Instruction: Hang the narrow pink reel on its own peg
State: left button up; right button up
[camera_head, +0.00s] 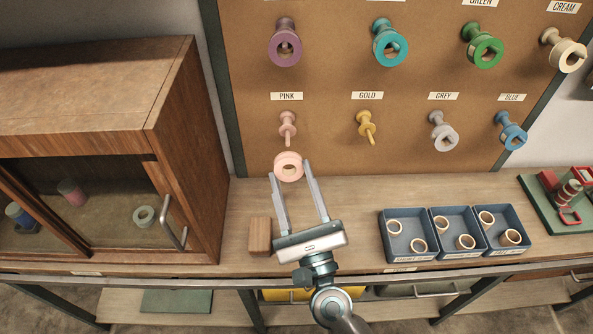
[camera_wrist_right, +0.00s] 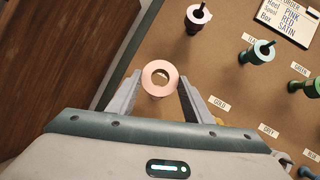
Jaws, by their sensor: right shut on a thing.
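The narrow pink reel (camera_head: 288,157) is a flat pink ring with a central hole. It is between the fingertips of my right gripper (camera_head: 291,172), which is shut on it, and is held up in front of the board below the pink peg. In the right wrist view the pink reel (camera_wrist_right: 159,67) shows face-on between the two fingers of my right gripper (camera_wrist_right: 158,88). The pink peg (camera_head: 287,128) under the PINK label (camera_head: 287,96) is bare, with its thin tip pointing outward. In the wrist view the pink peg is hidden. My left gripper is not in view.
Above hang purple (camera_head: 285,45), teal (camera_head: 388,45) and green (camera_head: 482,48) reels. The gold peg (camera_head: 366,126) is bare; grey (camera_head: 443,134) and blue (camera_head: 511,131) pegs hold reels. A wooden block (camera_head: 260,235), blue trays (camera_head: 408,257) and a cabinet (camera_head: 180,140) stand below and left.

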jog(key=shift+s+a+h, duration=0.2)
jog(key=shift+a+h, duration=0.05)
jog(key=shift+h, duration=0.15)
jog(key=shift+d, duration=0.1)
jog(key=shift+w+f, duration=0.1)
jog(key=shift+w, duration=0.15)
jog(key=shift+w+f, duration=0.1)
jog(key=shift+w, duration=0.25)
jog(key=w+f+b, duration=0.2)
jog(key=w, duration=0.8)
jog(key=shift+w+f+b, duration=0.3)
jog(key=shift+f+b, duration=0.05)
jog(key=shift+b, duration=0.05)
dwell(0.6)
